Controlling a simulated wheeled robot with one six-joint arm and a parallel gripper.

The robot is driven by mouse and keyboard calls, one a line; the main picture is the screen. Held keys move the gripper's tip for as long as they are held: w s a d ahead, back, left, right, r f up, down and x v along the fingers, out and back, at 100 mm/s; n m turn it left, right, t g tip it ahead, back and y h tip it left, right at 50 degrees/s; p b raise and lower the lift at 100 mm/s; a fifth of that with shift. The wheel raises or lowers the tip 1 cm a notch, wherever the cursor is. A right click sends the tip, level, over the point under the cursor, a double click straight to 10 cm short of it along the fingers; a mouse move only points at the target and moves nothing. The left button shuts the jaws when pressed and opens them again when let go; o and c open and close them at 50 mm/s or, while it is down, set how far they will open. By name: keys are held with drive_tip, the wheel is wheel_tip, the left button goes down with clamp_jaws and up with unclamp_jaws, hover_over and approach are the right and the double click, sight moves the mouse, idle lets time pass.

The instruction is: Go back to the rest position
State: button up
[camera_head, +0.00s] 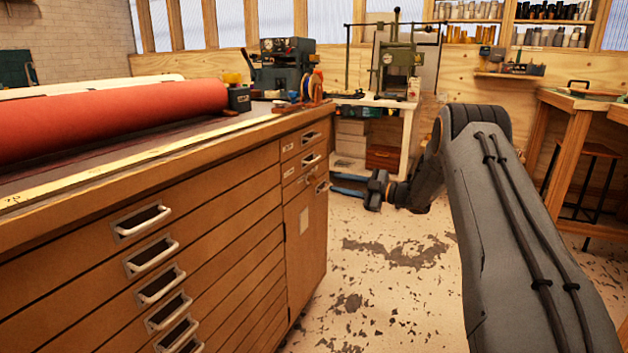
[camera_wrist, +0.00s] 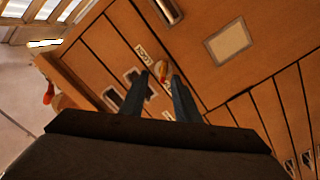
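My gripper (camera_head: 340,184) is low beside the right end of the wooden drawer cabinet (camera_head: 190,250), its fingers pointing left toward the cabinet. In the wrist view its two blue-grey fingers (camera_wrist: 160,80) stand apart in front of the cabinet's wooden front (camera_wrist: 100,60). A small pale and reddish thing (camera_wrist: 163,72) shows between the fingertips; I cannot tell what it is, and no grip on it is visible. My grey arm reaches in from the right of the head view.
A large red roll (camera_head: 110,115) lies on the cabinet top. Machines (camera_head: 285,65) and small tools stand at its far end. A white bench (camera_head: 370,125) stands behind my gripper, and a wooden table (camera_head: 580,110) at the right. Speckled floor (camera_head: 370,270) between cabinet and arm is clear.

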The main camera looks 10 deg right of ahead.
wheel_tip(320, 180, up, 5)
drive_tip(key=w+m+t+h, duration=0.2)
drive_tip(key=m+t+h, duration=0.1)
drive_tip(key=m+h, duration=0.2)
drive_tip(key=s+m+h, duration=0.5)
drive_tip(key=m, duration=0.1)
drive_tip(key=s+a+f+m+g+h, duration=0.1)
drive_tip(key=s+a+f+m+g, duration=0.2)
drive_tip(key=s, duration=1.1)
drive_tip(key=s+a+f+m+g+h, duration=0.25)
drive_tip(key=s+g, duration=0.25)
drive_tip(key=s, duration=1)
drive_tip(key=s+a+f+m+g, duration=0.1)
drive_tip(key=s+f+m+g, duration=0.25)
drive_tip(key=s, duration=1.05)
drive_tip(key=s+a+r+n+g, duration=0.1)
drive_tip(key=s+a+r+n, duration=0.2)
drive_tip(key=s+a, duration=0.35)
drive_tip(key=s+a+r+n+g, duration=0.25)
drive_tip(key=s+a, duration=0.25)
drive_tip(key=a, duration=0.3)
drive_tip(key=d+r+m+p, duration=0.5)
drive_tip(key=d+r+p, duration=0.9)
drive_tip(key=p, duration=0.9)
wheel_tip(320, 180, up, 3)
drive_tip(key=shift+s+r+t, duration=0.1)
drive_tip(key=shift+s+t, duration=0.3)
drive_tip(key=shift+c, duration=0.5)
